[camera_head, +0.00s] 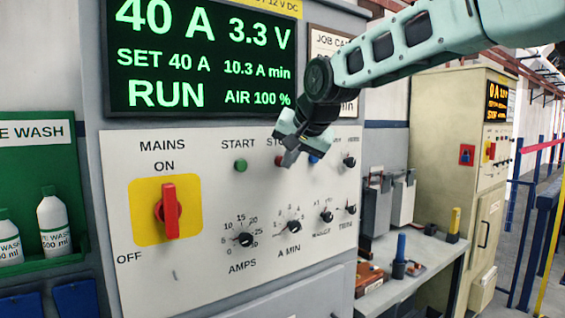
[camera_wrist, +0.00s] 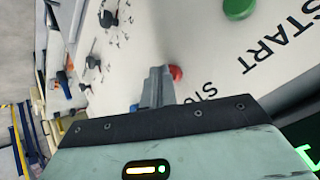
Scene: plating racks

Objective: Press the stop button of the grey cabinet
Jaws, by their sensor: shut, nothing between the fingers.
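The grey cabinet (camera_head: 92,150) fills the left and middle of the head view. Its pale panel has a green START button (camera_head: 240,165), also in the wrist view (camera_wrist: 238,8). The red stop button (camera_wrist: 176,73) shows beside my fingertips in the wrist view, partly hidden by them. In the head view my gripper (camera_head: 289,160) covers most of the stop button and its label. My gripper, also in the wrist view (camera_wrist: 158,76), is shut and empty, close to the panel. I cannot tell whether the fingertips touch the button. The cabinet's display (camera_head: 200,60) reads RUN, 40 A, 3.3 V.
A blue button (camera_head: 314,160) and several black knobs (camera_head: 294,226) lie right of and below the gripper. A red mains switch (camera_head: 169,210) stands at ON, to the left. A bench (camera_head: 425,275) and a beige cabinet (camera_head: 440,140) stand at the right.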

